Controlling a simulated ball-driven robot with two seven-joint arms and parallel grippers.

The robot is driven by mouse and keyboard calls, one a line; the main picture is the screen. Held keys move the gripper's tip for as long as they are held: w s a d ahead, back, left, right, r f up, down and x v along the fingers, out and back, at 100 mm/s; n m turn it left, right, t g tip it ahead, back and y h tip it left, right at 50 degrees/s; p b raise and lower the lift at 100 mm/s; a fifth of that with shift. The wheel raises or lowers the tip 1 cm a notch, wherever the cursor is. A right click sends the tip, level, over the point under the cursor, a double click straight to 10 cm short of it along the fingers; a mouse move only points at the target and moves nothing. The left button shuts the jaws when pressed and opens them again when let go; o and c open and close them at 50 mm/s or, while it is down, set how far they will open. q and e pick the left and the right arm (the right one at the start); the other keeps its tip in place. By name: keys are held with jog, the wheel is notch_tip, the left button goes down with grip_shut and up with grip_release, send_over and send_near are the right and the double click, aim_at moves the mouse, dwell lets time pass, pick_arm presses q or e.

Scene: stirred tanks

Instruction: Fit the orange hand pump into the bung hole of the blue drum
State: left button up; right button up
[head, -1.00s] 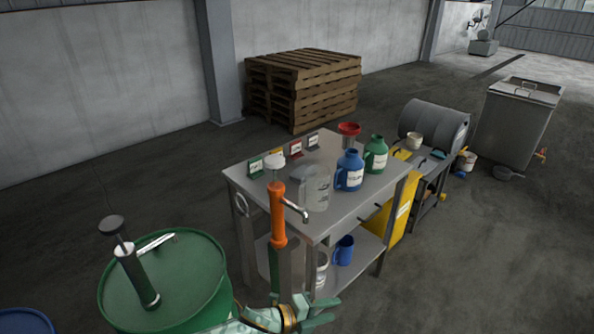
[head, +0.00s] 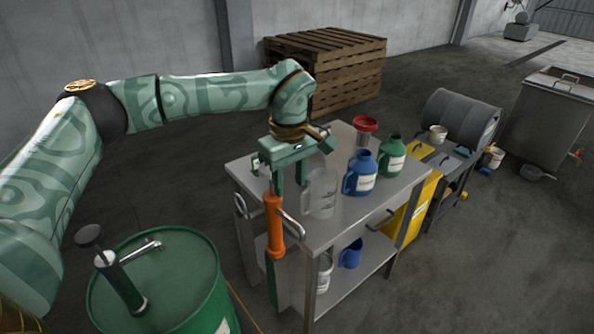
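The orange hand pump (head: 273,226) stands upright at the near left side of the steel table, its metal spout pointing right. Its lower tube runs down beside the table, and its top is hidden by my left gripper. My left gripper (head: 289,183) points down at the pump's top, with its fingers apart and a gap showing between them. I cannot tell whether a finger touches the pump. The blue drum is out of view. My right gripper is not in view.
A green drum (head: 190,281) with a grey pump (head: 122,285) stands at lower left. The steel table (head: 360,219) carries a clear jug (head: 320,195), a blue jug (head: 361,175), a green jug (head: 391,158) and a red funnel (head: 365,124). Pallets (head: 335,75) stand behind.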

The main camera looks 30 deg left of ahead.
pick_arm(q)
jog(key=b, duration=0.1)
send_over(293, 220)
jog(key=f, duration=0.4)
jog(key=shift+s+a, duration=0.1)
jog(key=shift+a, duration=0.1)
notch_tip(293, 220, down, 11)
jog(key=b, duration=0.2)
jog(key=shift+f+b, duration=0.15)
jog(key=shift+b, duration=0.2)
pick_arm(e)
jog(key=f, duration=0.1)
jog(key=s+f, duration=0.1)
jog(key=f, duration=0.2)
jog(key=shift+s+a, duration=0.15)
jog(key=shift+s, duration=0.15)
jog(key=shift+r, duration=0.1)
pick_arm(q)
jog(key=c, duration=0.8)
grip_shut()
jog(key=shift+r, duration=0.2)
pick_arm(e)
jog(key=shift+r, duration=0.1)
